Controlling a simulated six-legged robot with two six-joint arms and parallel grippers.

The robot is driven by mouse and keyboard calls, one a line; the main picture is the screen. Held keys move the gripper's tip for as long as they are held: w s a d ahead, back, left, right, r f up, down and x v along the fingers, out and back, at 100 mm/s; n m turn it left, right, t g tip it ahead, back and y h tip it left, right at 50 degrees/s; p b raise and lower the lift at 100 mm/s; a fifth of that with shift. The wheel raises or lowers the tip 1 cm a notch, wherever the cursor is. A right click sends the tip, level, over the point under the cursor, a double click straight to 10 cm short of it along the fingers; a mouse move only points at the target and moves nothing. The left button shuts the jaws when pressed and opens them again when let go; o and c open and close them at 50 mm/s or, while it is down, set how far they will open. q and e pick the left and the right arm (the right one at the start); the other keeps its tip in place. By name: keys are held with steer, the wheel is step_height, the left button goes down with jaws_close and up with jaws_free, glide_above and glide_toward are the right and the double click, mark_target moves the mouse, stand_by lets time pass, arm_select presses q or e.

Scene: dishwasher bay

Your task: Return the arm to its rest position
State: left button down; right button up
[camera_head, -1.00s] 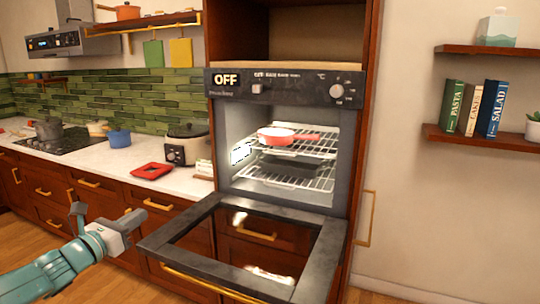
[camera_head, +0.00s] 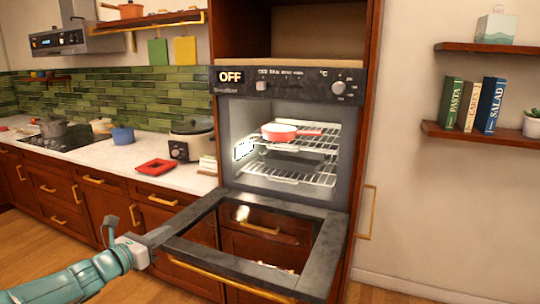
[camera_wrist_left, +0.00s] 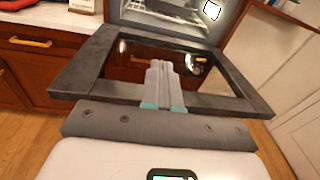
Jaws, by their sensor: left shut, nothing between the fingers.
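My left gripper (camera_head: 154,240) is at the lower left in the head view, beside the left corner of the open oven door (camera_head: 330,245). It is shut and empty. In the left wrist view its closed fingers (camera_wrist_left: 162,72) point at the dark door panel, overlapping it in the picture; I cannot tell whether they touch it. The oven (camera_head: 290,85) is open with its door folded down, and its display reads OFF. A red pan (camera_head: 280,132) sits on the upper wire rack (camera_head: 325,147). My right gripper is not in view.
Shelves with books (camera_head: 470,105) hang at the right. Wooden floor (camera_head: 390,297) shows at the bottom right.

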arm_select(q)
steer(key=s+d+f+m+g, duration=0.2)
steer(key=s+d+f+g, duration=0.25)
steer(key=f, duration=0.55)
steer(key=s+d+f+m+g, duration=0.3)
steer(key=s+d+f, duration=0.25)
steer(key=f, duration=0.35)
steer(key=s+d+f+m+g, duration=0.2)
steer(key=s+d+f+g, duration=0.15)
steer(key=s+f, duration=0.45)
steer(key=s+f+m+g+y, duration=0.1)
steer(key=s+f+m, duration=0.3)
steer(key=s+m, duration=0.3)
steer(key=s+d+f+m+g+y, duration=0.1)
steer(key=s+f+m, duration=0.3)
steer(key=s+m, duration=0.3)
steer(key=s+d+f+m+g+y, duration=0.1)
steer(key=s+f+m+y, duration=0.1)
steer(key=s+f+m, duration=0.3)
steer(key=s+m, duration=0.3)
steer(key=shift+g, duration=0.3)
